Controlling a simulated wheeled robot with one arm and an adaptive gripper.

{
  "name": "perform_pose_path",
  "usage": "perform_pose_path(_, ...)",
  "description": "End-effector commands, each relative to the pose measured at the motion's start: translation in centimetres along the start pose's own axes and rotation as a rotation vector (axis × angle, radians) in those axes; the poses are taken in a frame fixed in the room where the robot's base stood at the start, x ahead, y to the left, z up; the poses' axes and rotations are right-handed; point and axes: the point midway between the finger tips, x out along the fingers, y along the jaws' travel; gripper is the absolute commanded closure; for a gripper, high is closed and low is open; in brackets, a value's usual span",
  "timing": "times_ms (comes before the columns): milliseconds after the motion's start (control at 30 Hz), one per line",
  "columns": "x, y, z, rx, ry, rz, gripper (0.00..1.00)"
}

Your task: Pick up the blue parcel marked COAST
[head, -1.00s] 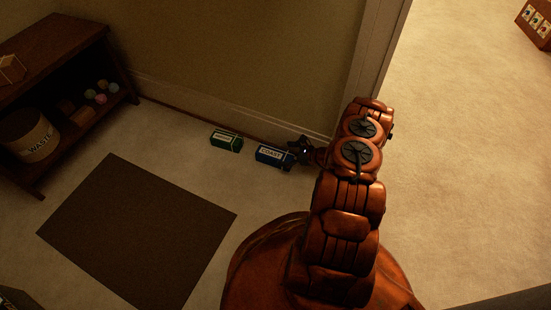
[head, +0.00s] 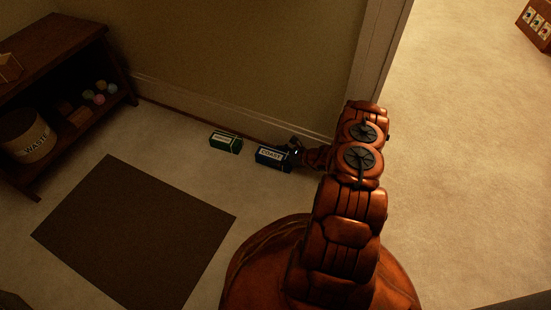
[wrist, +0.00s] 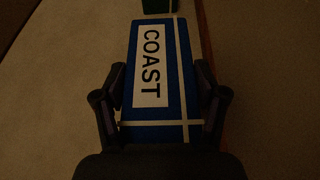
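The blue parcel (head: 270,157) with a white COAST label lies on the carpet near the wall's skirting board. In the wrist view the blue parcel (wrist: 175,85) is straight ahead, its label and white bands facing the camera. My gripper (head: 290,152) is at the parcel's right end in the head view. In the wrist view the fingers of my gripper (wrist: 160,75) stand on either side of the parcel, very close to its long sides. I cannot tell whether they press on it. The parcel still appears to rest on the floor.
A green parcel (head: 226,142) with a white label lies just left of the blue one. The skirting board (head: 225,110) runs close behind both. A dark mat (head: 135,230), a shelf (head: 60,50) and a WASTE bin (head: 28,136) are to the left. Open carpet lies between.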

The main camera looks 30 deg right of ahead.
Motion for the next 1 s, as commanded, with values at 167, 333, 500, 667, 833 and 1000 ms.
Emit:
perform_pose_path(167,0.0,0.0,0.0,0.0,0.0,0.0,0.51)
perform_pose_path(333,0.0,0.0,0.0,0.0,0.0,0.0,0.69)
perform_pose_path(500,0.0,0.0,0.0,0.0,0.0,0.0,0.79)
perform_pose_path(667,0.0,0.0,0.1,0.0,0.0,0.0,0.79)
perform_pose_path(833,-0.4,0.0,1.1,-0.001,0.0,0.001,0.79)
perform_pose_path(1000,-1.4,-0.1,3.7,-0.001,0.0,0.0,0.79)
